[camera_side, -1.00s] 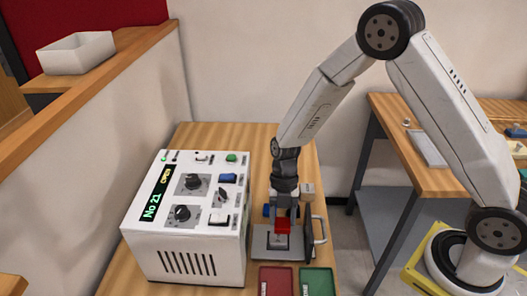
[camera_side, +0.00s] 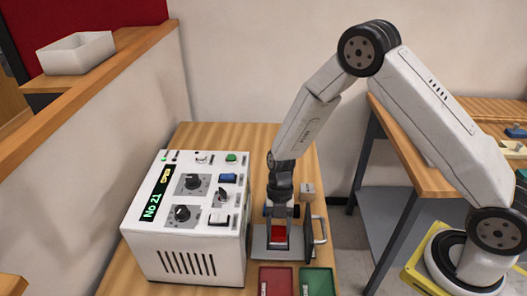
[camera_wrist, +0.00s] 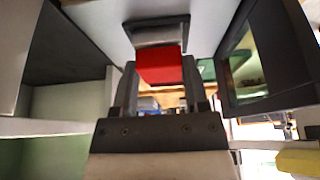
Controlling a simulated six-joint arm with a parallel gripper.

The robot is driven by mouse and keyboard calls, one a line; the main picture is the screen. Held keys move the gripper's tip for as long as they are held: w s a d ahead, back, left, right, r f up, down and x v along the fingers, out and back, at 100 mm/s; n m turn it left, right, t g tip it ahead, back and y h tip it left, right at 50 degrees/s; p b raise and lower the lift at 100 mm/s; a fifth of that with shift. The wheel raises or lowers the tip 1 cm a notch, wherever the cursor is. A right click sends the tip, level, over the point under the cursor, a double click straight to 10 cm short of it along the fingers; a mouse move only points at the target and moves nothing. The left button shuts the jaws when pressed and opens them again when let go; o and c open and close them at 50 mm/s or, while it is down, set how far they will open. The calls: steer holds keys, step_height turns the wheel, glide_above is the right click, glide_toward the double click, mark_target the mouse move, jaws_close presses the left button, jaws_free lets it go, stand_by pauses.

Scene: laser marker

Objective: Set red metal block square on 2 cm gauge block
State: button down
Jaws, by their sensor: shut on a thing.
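The red metal block (camera_side: 279,233) is between the fingers of my gripper (camera_side: 279,220), low over the grey plate of the marker. In the wrist view, the red block (camera_wrist: 160,66) sits between the two fingertips of my gripper (camera_wrist: 161,78). A grey metal block, which looks like the gauge block (camera_wrist: 158,34), lies directly beyond the red block in that view. The two look very close or touching; I cannot tell which. In the side view, the gauge block is mostly hidden by the red block and my gripper.
A white control box (camera_side: 188,225) with knobs and a display stands left of the plate (camera_side: 262,252). A dark panel with a handle (camera_side: 320,231) stands on the plate's right. A red tray (camera_side: 276,281) and a green tray (camera_side: 316,281) lie in front.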

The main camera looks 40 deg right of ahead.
steer(key=shift+c, duration=0.5)
jaws_free()
steer(key=shift+f, duration=0.1)
steer(key=shift+r, duration=0.2)
steer(key=v, duration=1.2)
steer(key=shift+s, duration=0.15)
